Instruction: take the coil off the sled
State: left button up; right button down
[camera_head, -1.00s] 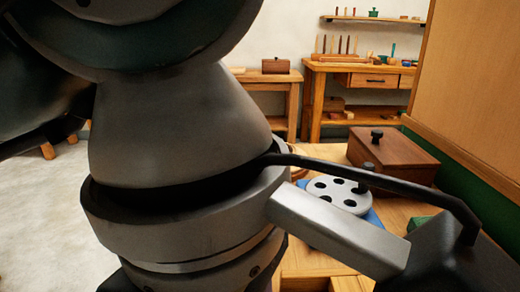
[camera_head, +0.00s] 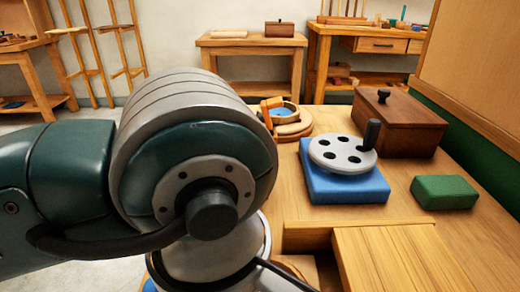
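I cannot tell for sure which thing is the coil or the sled. A round tan wooden piece (camera_head: 296,129) lies on the bench at the back left, with an orange block and something blue at its left side. My arm's joint hides part of the bench in front of it. A grey disc with several holes (camera_head: 341,154) and a black upright handle sits on a blue block (camera_head: 345,188). My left arm comes in from the left and fills the lower left. Neither gripper shows.
A dark brown lidded box (camera_head: 398,122) stands at the back right of the bench. A green block (camera_head: 444,192) lies at the right. A raised wooden board (camera_head: 393,262) is at the front. Bare bench top (camera_head: 420,165) shows between the blue and green blocks.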

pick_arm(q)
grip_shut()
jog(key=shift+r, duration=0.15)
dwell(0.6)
